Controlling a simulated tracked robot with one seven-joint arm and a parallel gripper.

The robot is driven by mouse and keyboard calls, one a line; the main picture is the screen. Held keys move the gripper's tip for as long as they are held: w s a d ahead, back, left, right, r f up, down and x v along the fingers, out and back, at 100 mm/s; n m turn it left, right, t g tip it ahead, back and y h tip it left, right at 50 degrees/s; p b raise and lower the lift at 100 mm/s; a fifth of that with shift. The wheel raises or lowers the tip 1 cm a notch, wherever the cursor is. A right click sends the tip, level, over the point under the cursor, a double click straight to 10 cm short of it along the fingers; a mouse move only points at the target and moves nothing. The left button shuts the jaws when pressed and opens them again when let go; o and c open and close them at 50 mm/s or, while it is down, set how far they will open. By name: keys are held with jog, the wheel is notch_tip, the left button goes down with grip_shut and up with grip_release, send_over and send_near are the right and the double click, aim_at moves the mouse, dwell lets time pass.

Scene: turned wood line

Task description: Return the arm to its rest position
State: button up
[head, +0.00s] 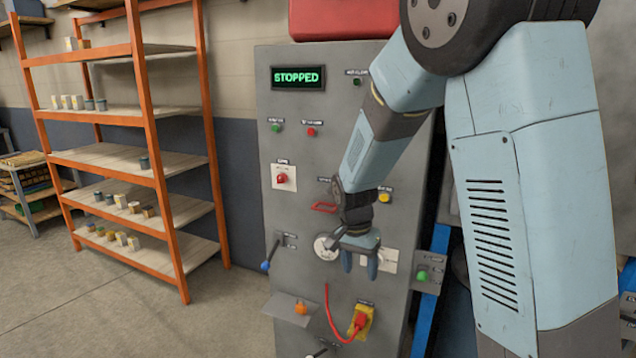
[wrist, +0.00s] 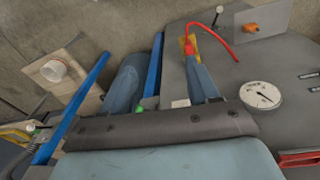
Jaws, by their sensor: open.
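My arm reaches across the right of the head view. My gripper (head: 359,266) hangs in front of the grey control panel (head: 268,165), its fingers apart and nothing between them. In the wrist view its two fingers (wrist: 164,85) also stand apart and empty. The panel's green display (head: 298,77) reads STOPPED. A round white dial (head: 325,247) sits just left of my gripper, and part of it is covered in the head view. The dial shows whole in the wrist view (wrist: 262,95). I cannot tell whether the fingers touch the panel.
A red cable runs to a red plug on a yellow plate (head: 361,320) below my gripper. A blue-tipped lever (head: 266,265) and a shelf with an orange knob (head: 300,308) stick out. Orange shelving (head: 150,130) stands left; the floor before it is clear.

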jog(key=s+d+r+n+t+y, duration=0.1)
jog(key=s+d+r+n, duration=0.1)
jog(key=s+d+r, duration=0.3)
jog(key=s+d+r+n+t+y, duration=0.15)
jog(key=s+d+r, duration=0.25)
jog(key=r, duration=0.4)
jog(key=s+d+r+n+t, duration=0.1)
jog(key=s+d+r, duration=0.1)
jog(key=s, duration=0.4)
jog(key=s+d+r+n+t+h, duration=0.1)
jog(key=s+d+r+n, duration=0.1)
jog(key=s+r, duration=0.3)
jog(key=s, duration=0.2)
jog(key=shift+s+d+t, duration=0.25)
jog(key=shift+s+t, duration=0.05)
jog(key=shift+t, duration=0.05)
dwell(0.5)
